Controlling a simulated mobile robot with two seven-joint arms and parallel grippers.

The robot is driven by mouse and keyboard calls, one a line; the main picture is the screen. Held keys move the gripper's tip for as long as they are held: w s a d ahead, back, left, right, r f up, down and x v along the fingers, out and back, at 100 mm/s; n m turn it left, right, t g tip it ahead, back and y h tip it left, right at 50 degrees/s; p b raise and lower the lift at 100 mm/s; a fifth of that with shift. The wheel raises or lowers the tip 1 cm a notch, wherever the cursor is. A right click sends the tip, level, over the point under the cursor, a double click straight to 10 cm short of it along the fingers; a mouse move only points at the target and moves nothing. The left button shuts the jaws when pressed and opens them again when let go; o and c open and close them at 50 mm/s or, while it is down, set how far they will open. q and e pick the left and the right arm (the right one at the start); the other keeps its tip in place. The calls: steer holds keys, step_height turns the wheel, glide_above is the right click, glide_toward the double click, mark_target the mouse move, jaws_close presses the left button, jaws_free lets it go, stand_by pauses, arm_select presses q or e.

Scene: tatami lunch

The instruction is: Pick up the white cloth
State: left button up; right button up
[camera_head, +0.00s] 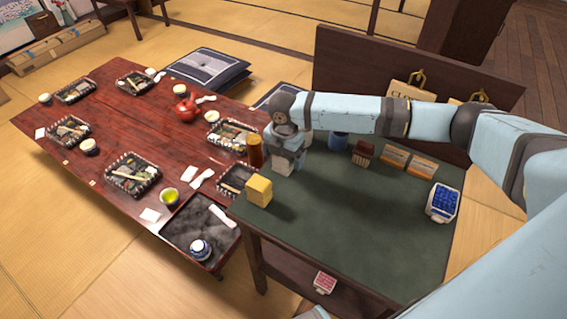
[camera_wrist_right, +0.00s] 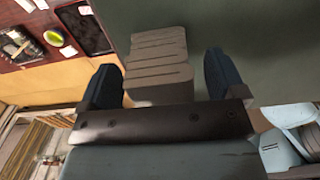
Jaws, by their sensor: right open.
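In the right wrist view the gripper (camera_wrist_right: 161,64) is open, with one dark blue finger on each side of a folded, ridged stack (camera_wrist_right: 157,50). The stack looks grey in shadow and is probably the white cloth. In the head view a pale patch shows under the gripper, but the gripper and arm hide most of that spot. I cannot tell whether the fingers touch the stack. My left gripper is not in view.
The yellow block (camera_head: 259,191) stands at the counter's left edge. A brown cylinder (camera_head: 255,151) is close to the gripper. A blue cup (camera_head: 338,141), a dark red box (camera_head: 363,153) and a blue-and-white box (camera_head: 443,202) stand on the green counter (camera_head: 340,220). The red dining table (camera_head: 110,205) lies left.

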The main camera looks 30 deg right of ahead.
steer(key=shift+f, duration=0.45)
steer(key=c, duration=1)
step_height(320, 180, up, 20)
steer(key=p, duration=0.2)
